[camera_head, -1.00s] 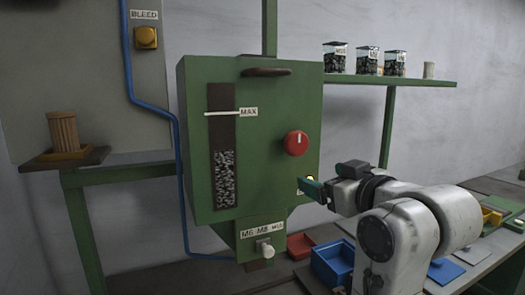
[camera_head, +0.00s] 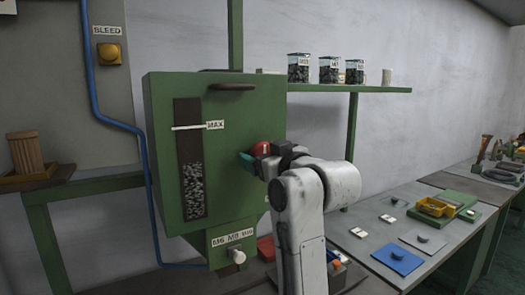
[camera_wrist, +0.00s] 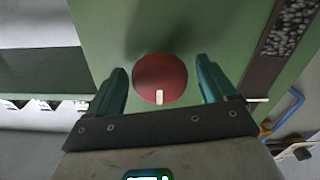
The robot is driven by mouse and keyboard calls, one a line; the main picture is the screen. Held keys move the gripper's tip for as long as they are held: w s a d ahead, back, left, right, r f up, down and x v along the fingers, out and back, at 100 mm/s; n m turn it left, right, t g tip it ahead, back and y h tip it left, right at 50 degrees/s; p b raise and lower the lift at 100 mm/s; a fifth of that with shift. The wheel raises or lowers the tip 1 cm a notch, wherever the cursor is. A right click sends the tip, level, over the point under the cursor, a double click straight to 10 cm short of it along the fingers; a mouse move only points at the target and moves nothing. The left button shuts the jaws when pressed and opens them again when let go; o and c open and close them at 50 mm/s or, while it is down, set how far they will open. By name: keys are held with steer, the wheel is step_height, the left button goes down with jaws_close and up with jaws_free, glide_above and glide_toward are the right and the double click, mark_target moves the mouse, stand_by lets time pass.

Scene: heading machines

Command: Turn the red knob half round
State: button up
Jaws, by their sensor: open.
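The red knob (camera_head: 260,148) is a round disc on the front of the green cabinet (camera_head: 240,108). In the head view my gripper (camera_head: 257,160) is at the knob and hides part of it. In the wrist view the red knob (camera_wrist: 160,75) lies between the two teal fingers of my gripper (camera_wrist: 163,88), with a visible gap on each side. The gripper is open. A white mark on the knob points toward the gripper's base in the wrist view. Whether the fingertips reach past the knob's face cannot be told.
A gauge slot (camera_head: 188,165) with a MAX label is left of the knob. A handle (camera_head: 232,87) juts out above, and a white knob (camera_head: 238,256) sits below. A shelf (camera_head: 385,90) holds several jars. A bench (camera_head: 350,228) with small parts stands right.

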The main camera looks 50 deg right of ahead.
steer(key=shift+w+d, duration=0.1)
steer(key=shift+w, duration=0.1)
steer(key=c, duration=1)
